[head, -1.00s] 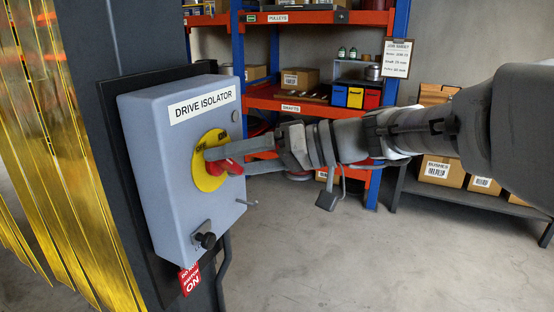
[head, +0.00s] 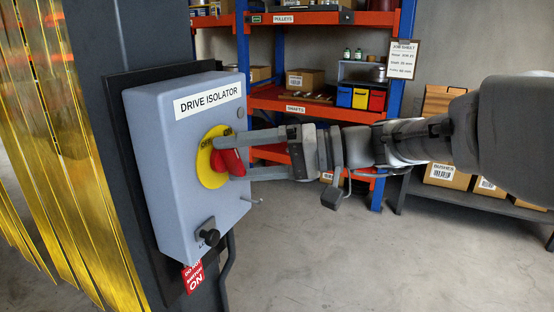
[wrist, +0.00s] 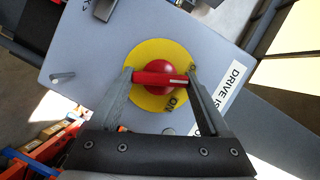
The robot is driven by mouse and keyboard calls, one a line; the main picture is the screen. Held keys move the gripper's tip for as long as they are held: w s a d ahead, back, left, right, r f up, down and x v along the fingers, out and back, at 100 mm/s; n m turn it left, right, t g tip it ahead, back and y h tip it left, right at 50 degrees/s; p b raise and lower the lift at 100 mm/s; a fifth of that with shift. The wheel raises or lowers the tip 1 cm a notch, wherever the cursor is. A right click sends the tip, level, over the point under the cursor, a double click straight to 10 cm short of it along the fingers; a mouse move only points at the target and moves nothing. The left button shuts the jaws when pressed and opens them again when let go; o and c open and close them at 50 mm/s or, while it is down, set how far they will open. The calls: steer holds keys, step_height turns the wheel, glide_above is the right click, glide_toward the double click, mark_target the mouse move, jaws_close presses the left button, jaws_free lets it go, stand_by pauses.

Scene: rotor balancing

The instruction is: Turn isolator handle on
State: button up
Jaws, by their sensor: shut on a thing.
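The isolator's red handle (head: 229,161) sits on a yellow round plate (head: 209,178) on the front of the grey-blue DRIVE ISOLATOR box (head: 165,150). My gripper (head: 227,160) reaches in from the right and is shut on the handle, one finger above and one below. In the wrist view the handle (wrist: 150,78) lies across between the two fingertips, with a pale mark towards its right end. The ON label (wrist: 174,102) shows below the handle there. In the head view OFF and ON both show on the upper part of the plate.
Yellow strip curtains (head: 70,150) hang at left. Shelves (head: 300,105) stand behind. The floor (head: 330,260) is clear.

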steer(key=m+y, duration=0.1)
steer(key=m, duration=0.2)
steer(key=shift+f+g, duration=0.1)
steer(key=shift+g, duration=0.2)
steer(key=m+y+p, duration=0.1)
steer(key=m, duration=0.2)
steer(key=shift+m+y, duration=0.3)
steer(key=shift+y, duration=0.1)
steer(key=m+t+y+p, duration=0.1)
steer(key=m, duration=0.2)
steer(key=shift+f+m, duration=0.1)
steer(key=shift+m, duration=0.3)
steer(key=shift+f+m+t+y+p, duration=0.1)
steer(key=shift+m+t+y+p, duration=0.45)
steer(key=shift+m+p, duration=0.8)
steer(key=shift+m+t+b, duration=0.25)
steer(key=shift+m+b, duration=0.1)
steer(key=shift+m, duration=0.1)
steer(key=o, duration=1.2)
